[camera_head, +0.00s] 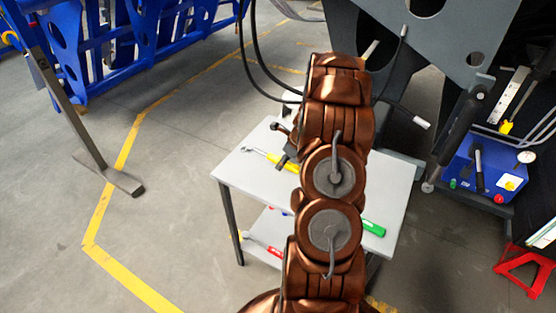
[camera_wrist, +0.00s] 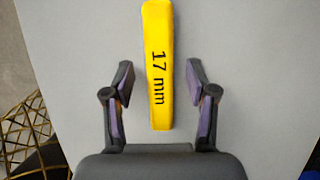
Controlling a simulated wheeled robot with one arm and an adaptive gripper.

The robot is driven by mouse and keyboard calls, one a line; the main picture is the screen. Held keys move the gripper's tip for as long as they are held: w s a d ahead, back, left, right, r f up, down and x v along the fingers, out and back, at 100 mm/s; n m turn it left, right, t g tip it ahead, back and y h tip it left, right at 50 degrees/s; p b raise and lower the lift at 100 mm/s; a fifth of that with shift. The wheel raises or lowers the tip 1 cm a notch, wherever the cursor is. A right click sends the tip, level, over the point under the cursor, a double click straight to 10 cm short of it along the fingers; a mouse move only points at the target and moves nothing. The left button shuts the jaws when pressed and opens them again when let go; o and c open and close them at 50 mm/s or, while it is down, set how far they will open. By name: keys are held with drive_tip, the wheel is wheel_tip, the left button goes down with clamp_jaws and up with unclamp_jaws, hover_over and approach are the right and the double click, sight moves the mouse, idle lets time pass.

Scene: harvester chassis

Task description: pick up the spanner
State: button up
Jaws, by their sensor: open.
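The spanner (camera_wrist: 158,65) has a yellow handle marked "17 mm" and lies on the grey table top (camera_wrist: 255,60). My gripper (camera_wrist: 160,82) is open, with one finger on each side of the handle and a gap on both sides. In the head view the spanner (camera_head: 258,154) lies near the table's left back edge, its metal end pointing left. My gripper (camera_head: 285,145) is at its right end, partly hidden by my arm.
A green-handled tool (camera_head: 373,228) lies at the table's right front. A red-handled tool (camera_head: 262,245) lies on the lower shelf. A grey machine plate with cables hangs behind the table. A blue unit (camera_head: 485,165) stands at the right. The floor at the left is open.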

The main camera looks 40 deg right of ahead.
drive_tip(key=shift+w+f, duration=0.1)
drive_tip(key=shift+f, duration=0.15)
drive_tip(key=shift+c, duration=0.4)
clamp_jaws()
